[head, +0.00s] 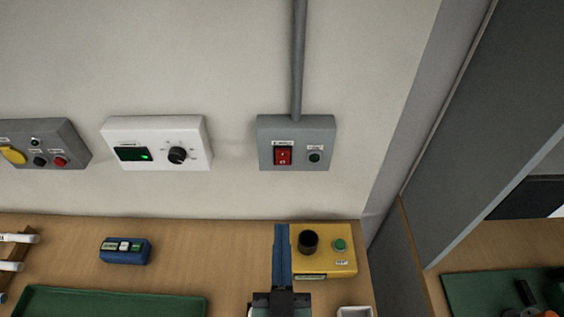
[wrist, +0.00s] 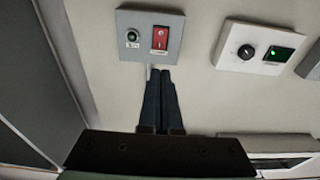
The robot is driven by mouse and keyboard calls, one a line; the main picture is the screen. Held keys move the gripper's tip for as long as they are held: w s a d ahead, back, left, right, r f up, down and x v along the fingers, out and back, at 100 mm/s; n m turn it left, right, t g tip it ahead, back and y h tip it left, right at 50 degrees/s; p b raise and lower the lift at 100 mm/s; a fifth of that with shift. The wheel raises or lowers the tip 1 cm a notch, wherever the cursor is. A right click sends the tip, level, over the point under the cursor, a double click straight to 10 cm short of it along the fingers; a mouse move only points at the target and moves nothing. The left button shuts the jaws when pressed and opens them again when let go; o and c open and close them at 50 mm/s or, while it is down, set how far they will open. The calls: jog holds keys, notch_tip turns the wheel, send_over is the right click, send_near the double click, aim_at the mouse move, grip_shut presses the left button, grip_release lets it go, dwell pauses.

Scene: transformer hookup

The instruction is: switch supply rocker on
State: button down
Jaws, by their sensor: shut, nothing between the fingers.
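The supply rocker (head: 283,155) is a red switch on a grey wall box (head: 322,128), which a conduit enters from above. A dark green round button or lamp (head: 315,157) sits right of the rocker. The rocker also shows in the wrist view (wrist: 160,38), where the picture is turned and the green round part lies to its left. My gripper (head: 282,228) is shut and empty, below the box in the head view. In the wrist view its fingertips (wrist: 160,72) point at the box's lower edge under the rocker. I cannot tell the gap to the box or the rocker's position.
A white panel (head: 190,128) with a black knob and lit green display is left of the box. A yellow box (head: 325,262) with a green button stands beside my gripper. A blue device (head: 125,250) and green tray (head: 110,302) lie left. A grey cabinet stands right.

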jog(key=shift+w, duration=0.1)
jog(key=p, duration=0.4)
send_near(282, 154)
jog(key=w, duration=0.3)
jog(key=w+r, duration=0.1)
jog(key=w, duration=0.1)
jog(key=shift+w, duration=0.9)
jog(key=shift+w, duration=0.25)
jog(key=shift+s, duration=0.35)
jog(key=shift+f, duration=0.1)
